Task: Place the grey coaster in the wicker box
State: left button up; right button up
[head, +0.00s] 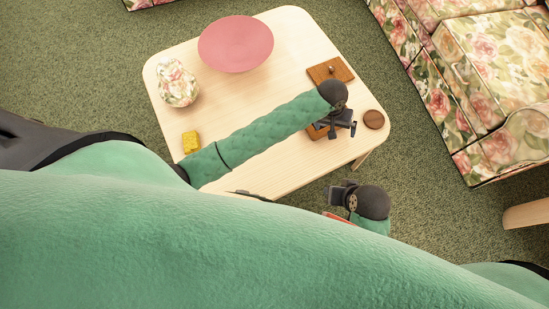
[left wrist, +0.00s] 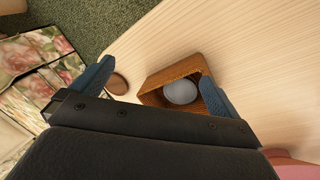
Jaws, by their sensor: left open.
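The wicker box (left wrist: 157,77) stands open on the table, below my left gripper (left wrist: 156,72). The grey coaster (left wrist: 180,92) shows as a smooth grey round shape inside the box's rim. Whether it lies flat or leans cannot be told. My left gripper is open and empty, with its fingers apart above the box. In the head view the left gripper (head: 342,130) covers most of the wicker box (head: 315,132), and the coaster is hidden there. My right gripper (head: 341,196) is beside the table's front edge, away from the box; its fingers are unclear.
On the pale wooden table (head: 285,180) are a pink bowl (head: 236,45), a floral vase (head: 177,84), a yellow block (head: 191,142), a brown square lid with a knob (head: 330,71) and a round brown disc (head: 374,119). A floral sofa (head: 485,90) stands to the right.

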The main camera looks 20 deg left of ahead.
pick_arm(q)
jog(key=s+a+r+t, duration=0.1)
jog(key=s+a, duration=0.3)
jog(key=s, duration=0.3)
jog(key=s+a+r+m+t, duration=0.1)
jog(key=s+a+r, duration=0.1)
jog(key=s+a, duration=0.3)
jog(key=s+a+r+m+t, duration=0.1)
jog(key=s+a, duration=0.3)
jog(key=s, duration=0.6)
jog(key=shift+s+a+r, duration=0.15)
jog(key=shift+s+a, duration=0.2)
jog(key=s+a+r+g+y+p, duration=0.1)
jog(key=a+r+p, duration=0.2)
jog(key=a+r, duration=0.1)
jog(key=shift+s+a+r, duration=0.25)
jog(key=shift+s+r, duration=0.1)
jog(key=shift+r, duration=0.15)
pick_arm(e)
jog(key=s+d+r+g+h, duration=0.1)
jog(key=s+d+r, duration=0.1)
jog(key=d+r, duration=0.2)
jog(key=shift+d+r, duration=0.25)
jog(key=shift+r, duration=0.2)
